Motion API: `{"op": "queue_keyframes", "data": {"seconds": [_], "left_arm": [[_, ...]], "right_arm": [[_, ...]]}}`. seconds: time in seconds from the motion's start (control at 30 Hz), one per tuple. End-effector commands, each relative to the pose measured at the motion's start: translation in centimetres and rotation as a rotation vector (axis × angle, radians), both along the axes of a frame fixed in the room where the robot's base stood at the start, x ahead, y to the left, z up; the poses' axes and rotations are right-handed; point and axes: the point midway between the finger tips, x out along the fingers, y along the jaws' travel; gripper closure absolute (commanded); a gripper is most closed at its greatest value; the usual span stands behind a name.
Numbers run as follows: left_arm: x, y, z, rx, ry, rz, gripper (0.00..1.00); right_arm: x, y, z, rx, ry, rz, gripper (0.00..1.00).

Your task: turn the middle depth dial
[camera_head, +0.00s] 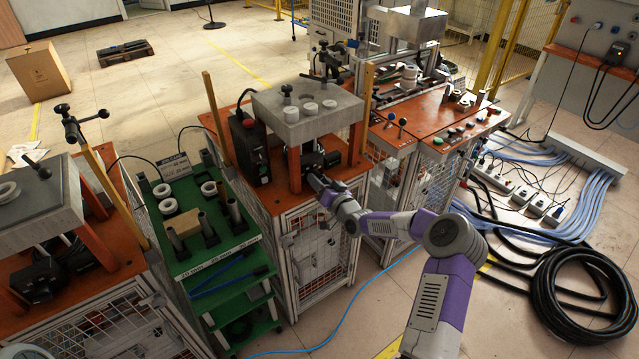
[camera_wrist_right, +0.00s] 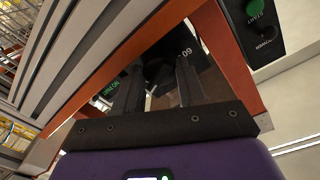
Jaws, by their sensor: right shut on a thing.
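The middle heater station stands at the centre of the head view, with a grey top plate (camera_head: 305,112) on orange posts. My right arm reaches in from the lower right, and its gripper (camera_head: 318,160) is under the plate, at the black unit there. In the right wrist view the two dark fingers (camera_wrist_right: 157,88) are shut on a dark dial (camera_wrist_right: 160,70), which lies in shadow between them. The dial's outline is hard to make out. In the head view the gripper and wrist hide it. My left gripper is not in view.
A black control box (camera_head: 250,148) stands left of the gripper, close to an orange post. A green rack (camera_head: 222,245) with rings and cylinders is to the left. Another heater station (camera_head: 35,205) is at far left. An orange bench (camera_head: 430,125) with levers stands to the right.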

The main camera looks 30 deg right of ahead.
Motion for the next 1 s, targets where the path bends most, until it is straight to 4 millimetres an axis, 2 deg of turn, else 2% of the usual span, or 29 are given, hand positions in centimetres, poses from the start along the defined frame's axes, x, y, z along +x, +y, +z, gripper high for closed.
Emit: {"op": "queue_keyframes", "data": {"seconds": [0.13, 0.17, 0.3, 0.33, 0.77, 1.0], "left_arm": [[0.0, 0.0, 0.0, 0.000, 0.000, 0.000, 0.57], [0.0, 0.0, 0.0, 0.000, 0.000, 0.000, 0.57], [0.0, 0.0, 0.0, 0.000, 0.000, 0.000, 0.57], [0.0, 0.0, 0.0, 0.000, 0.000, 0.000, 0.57], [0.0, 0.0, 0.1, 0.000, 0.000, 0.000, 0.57], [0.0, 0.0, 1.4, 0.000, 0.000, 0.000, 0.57]], "right_arm": [[0.0, 0.0, 0.0, 0.003, 0.001, 0.000, 0.90], [0.0, 0.0, 0.0, 0.003, 0.001, 0.000, 0.58], [0.0, 0.0, 0.0, 0.002, 0.001, 0.000, 0.37], [0.0, 0.0, 0.0, 0.001, 0.001, 0.000, 0.34], [0.0, 0.0, 0.0, -0.010, 0.000, -0.001, 0.34], [0.0, 0.0, 0.1, -0.166, -0.012, -0.001, 0.34]]}}
